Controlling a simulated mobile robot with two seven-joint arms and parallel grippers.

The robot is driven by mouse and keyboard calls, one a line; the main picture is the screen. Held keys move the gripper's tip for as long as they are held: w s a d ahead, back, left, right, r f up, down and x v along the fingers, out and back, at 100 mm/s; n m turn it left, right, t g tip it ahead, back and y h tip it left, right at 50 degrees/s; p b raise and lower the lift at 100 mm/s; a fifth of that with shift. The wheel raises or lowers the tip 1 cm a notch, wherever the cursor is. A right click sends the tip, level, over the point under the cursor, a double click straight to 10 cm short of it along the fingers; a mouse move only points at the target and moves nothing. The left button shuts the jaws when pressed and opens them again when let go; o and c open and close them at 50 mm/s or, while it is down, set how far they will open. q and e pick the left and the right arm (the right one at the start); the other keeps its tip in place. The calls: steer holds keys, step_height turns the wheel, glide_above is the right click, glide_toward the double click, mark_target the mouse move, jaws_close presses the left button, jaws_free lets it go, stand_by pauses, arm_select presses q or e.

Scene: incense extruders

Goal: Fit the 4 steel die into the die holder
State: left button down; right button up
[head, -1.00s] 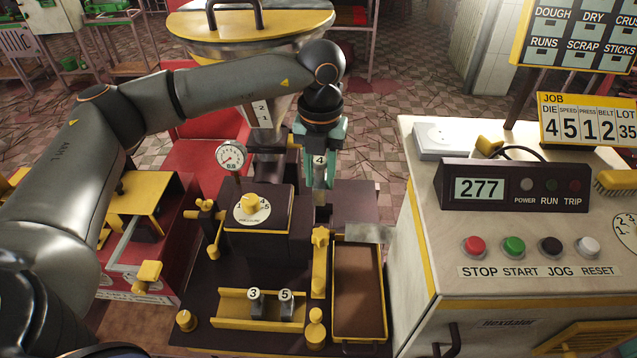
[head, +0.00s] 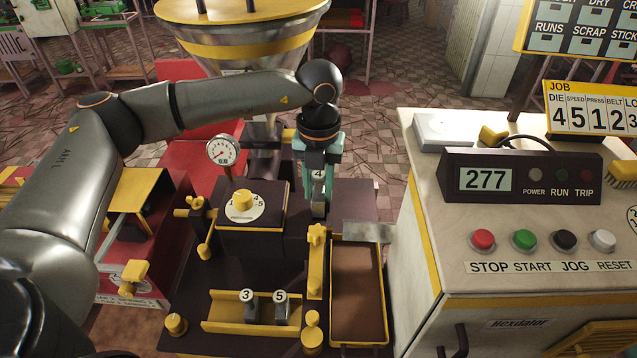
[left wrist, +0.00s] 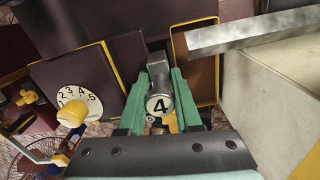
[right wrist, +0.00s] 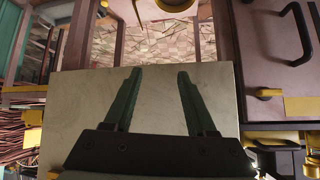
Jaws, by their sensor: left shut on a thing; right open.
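The steel 4 die (head: 318,175) is a grey piece with a round white "4" label. My left gripper (head: 318,208) is shut on it, upright just right of the dark dial block (head: 252,235). In the left wrist view the die (left wrist: 157,80) sits between the green fingers. I cannot clearly make out the die holder; the arm and block cover part of that area, and I cannot tell whether the die touches anything below. My right gripper (right wrist: 158,75) shows only in the right wrist view, open and empty in front of a pale panel.
A yellow rack (head: 222,312) holds the 3 die (head: 248,308) and 5 die (head: 280,308). A yellow lever (head: 316,262) stands beside a yellow-rimmed tray (head: 383,300). The white control cabinet (head: 425,190) is at right, and a pressure gauge (head: 222,150) is left of my left gripper.

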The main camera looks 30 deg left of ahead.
mark_target(319, 194)
steer(key=shift+w+a+r, duration=0.2)
steer(key=shift+w+r, duration=0.1)
steer(key=shift+r, duration=0.05)
steer(key=shift+s+f, duration=0.1)
steer(key=shift+f, duration=0.2)
stand_by(0.3)
arm_select(q)
steer(key=shift+f+b, duration=0.7)
steer(key=shift+f, duration=0.1)
arm_select(e)
steer(key=shift+f, duration=0.4)
arm_select(q)
steer(key=shift+f, duration=0.25)
arm_select(e)
steer(key=shift+f, duration=0.3)
arm_select(q)
steer(key=shift+f+b, duration=0.35)
steer(key=shift+b, duration=0.05)
arm_select(e)
steer(key=shift+d+f, duration=0.1)
steer(key=shift+f, duration=0.2)
arm_select(q)
steer(key=shift+f+b, duration=0.6)
steer(key=shift+f, duration=0.1)
arm_select(e)
steer(key=shift+f, duration=0.45)
